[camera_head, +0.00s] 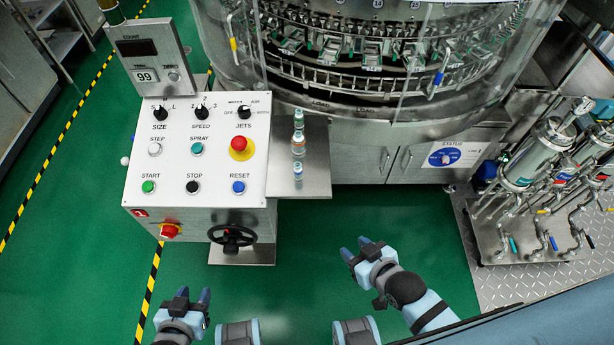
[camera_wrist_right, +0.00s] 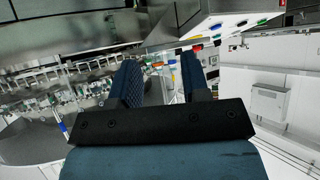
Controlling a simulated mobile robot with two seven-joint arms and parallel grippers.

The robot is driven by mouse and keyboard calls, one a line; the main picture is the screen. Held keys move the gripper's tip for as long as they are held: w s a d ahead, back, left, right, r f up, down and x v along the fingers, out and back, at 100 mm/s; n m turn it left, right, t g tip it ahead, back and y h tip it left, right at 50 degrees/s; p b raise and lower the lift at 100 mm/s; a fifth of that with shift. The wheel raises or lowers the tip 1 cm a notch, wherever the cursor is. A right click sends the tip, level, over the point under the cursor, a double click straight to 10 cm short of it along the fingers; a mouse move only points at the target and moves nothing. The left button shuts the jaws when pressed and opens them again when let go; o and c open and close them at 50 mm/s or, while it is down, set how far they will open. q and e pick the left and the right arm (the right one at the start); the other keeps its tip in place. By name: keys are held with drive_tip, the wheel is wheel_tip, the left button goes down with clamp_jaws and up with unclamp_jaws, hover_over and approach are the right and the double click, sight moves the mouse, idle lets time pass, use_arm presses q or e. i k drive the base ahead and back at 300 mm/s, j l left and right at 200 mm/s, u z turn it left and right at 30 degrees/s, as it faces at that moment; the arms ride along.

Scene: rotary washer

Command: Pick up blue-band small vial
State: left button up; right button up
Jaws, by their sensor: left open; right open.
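Several small vials stand in a row on a metal shelf (camera_head: 318,178) beside the control panel in the head view. The nearest one, a small clear vial with a blue band (camera_head: 297,170), stands upright at the front of the row. Behind it are an amber vial (camera_head: 298,144) and a vial with a teal top (camera_head: 299,120). My right gripper (camera_head: 355,248) is open and empty, below and right of the shelf. Its open fingers also show in the right wrist view (camera_wrist_right: 158,82). My left gripper (camera_head: 194,298) is open and empty at the lower left, below the panel.
The white control panel (camera_head: 222,170) with buttons, a red stop knob and a black handwheel (camera_head: 232,236) stands left of the shelf. The rotary washer (camera_head: 375,60) is behind it. A pump skid (camera_head: 545,190) stands at right. Green floor is clear between.

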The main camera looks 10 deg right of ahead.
sight(298, 170)
drive_tip(key=j+z, duration=0.4)
drive_tip(key=i+j+z, duration=0.1)
drive_tip(key=j+z, duration=0.45)
drive_tip(key=j, duration=0.35)
drive_tip(key=k+j+z, duration=0.15)
drive_tip(key=j, duration=0.35)
drive_tip(key=i+j, duration=0.1)
drive_tip(key=j, duration=0.25)
drive_tip(key=i+j, duration=0.1)
drive_tip(key=j, duration=0.25)
